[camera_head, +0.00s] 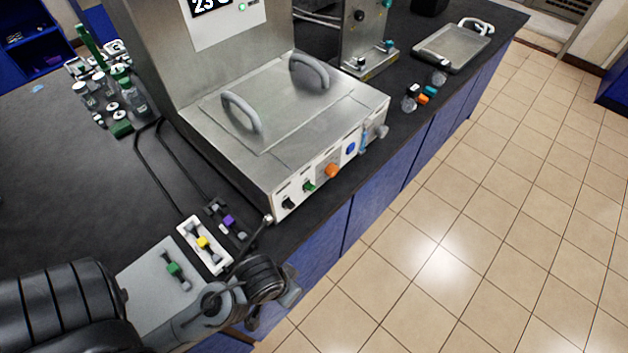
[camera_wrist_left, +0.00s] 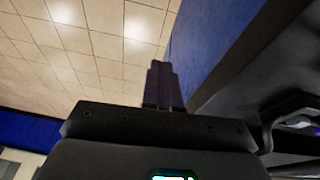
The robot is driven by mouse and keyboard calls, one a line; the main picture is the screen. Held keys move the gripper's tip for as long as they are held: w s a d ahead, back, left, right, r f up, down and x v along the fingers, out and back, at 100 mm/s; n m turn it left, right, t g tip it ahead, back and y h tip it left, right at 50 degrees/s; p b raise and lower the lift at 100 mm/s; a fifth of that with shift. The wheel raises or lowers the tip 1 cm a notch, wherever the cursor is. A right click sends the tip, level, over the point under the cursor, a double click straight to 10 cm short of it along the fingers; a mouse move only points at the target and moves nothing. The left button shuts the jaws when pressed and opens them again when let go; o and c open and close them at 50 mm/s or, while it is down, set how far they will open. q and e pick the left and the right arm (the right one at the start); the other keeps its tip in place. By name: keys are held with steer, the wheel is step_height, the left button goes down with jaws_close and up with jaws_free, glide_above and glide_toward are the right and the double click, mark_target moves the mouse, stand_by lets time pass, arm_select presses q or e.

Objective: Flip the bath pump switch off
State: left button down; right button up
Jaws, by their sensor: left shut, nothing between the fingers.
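The steel bath (camera_head: 290,110) with a two-handled lid stands on the dark bench. Its white front panel has a black control (camera_head: 289,204), a green one (camera_head: 309,187), an orange one (camera_head: 332,171) and a blue one (camera_head: 351,148). The labels are too small to read, so I cannot tell which is the pump switch or its position. My left gripper (camera_head: 286,296) is below and left of the panel, near the bench's front edge, apart from the controls. In the left wrist view its fingers (camera_wrist_left: 163,86) are shut and empty, over the floor. My right gripper is out of view.
A white tray with a yellow-marked part (camera_head: 203,243) and a grey plate with a green-marked part (camera_head: 174,269) lie beside my left arm. Small parts and dark tubing lie left of the bath. Bottles (camera_head: 122,95) stand farther back. Open tiled floor lies right.

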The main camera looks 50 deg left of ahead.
arm_select(q)
steer(key=s+f+n+g+p, duration=0.25)
steer(key=s+f+n, duration=0.2)
steer(key=n, duration=0.35)
steer(key=n+g+y+p, duration=0.1)
steer(key=n+y+p, duration=0.65)
steer(key=p, duration=1.65)
glide_toward(308, 185)
step_height(308, 185, up, 4)
steer(key=n+h, duration=0.2)
steer(key=shift+w+d+r, duration=0.1)
steer(key=shift+d+r, duration=0.25)
steer(key=shift+r, duration=0.05)
steer(key=shift+f, duration=0.15)
steer(key=p+x, duration=0.1)
steer(key=x, duration=0.9)
steer(key=shift+a, duration=0.1)
